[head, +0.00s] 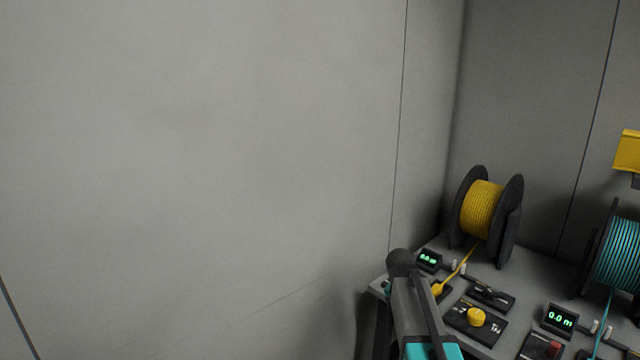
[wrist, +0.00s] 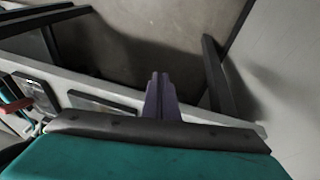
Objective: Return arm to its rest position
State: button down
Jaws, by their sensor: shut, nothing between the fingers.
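My arm (head: 412,305) rises from the lower edge of the head view, in front of the near left corner of a workbench. Its grey link and teal part show there, but my gripper cannot be made out in that view. In the wrist view my gripper (wrist: 160,77) shows as two narrow purple-grey fingers close together. It is shut and empty. The fingers point past a pale bench edge toward the grey floor and wall. Nothing touches the fingertips as far as I can see.
The bench (head: 511,333) carries a yellow cable spool (head: 482,209), a teal spool (head: 621,254), a display reading 0.0 m (head: 560,320) and a yellow knob (head: 476,317). A yellow item (head: 627,151) is cut off at the right edge. A bare grey wall (head: 200,150) fills the left.

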jog(key=s+a+f+n+g+y, duration=0.1)
jog(key=s+a+f+g, duration=0.1)
jog(key=s+f, duration=0.95)
jog(key=s+a+f+n+g, duration=0.1)
jog(key=s+a+f+g, duration=0.15)
jog(key=s+f, duration=0.9)
jog(key=s+a+f+n+y, duration=0.1)
jog(key=s+a+f+n, duration=0.2)
jog(key=s+f, duration=0.4)
jog(key=s+a+f+n+g+y, duration=0.1)
jog(key=s+a+f+n, duration=0.2)
jog(key=s+f, duration=0.5)
jog(key=s, duration=0.5)
jog(key=shift+f+n, duration=0.3)
jog(key=shift+n, duration=0.1)
jog(key=shift+a+g, duration=0.1)
jog(key=shift+g, duration=0.15)
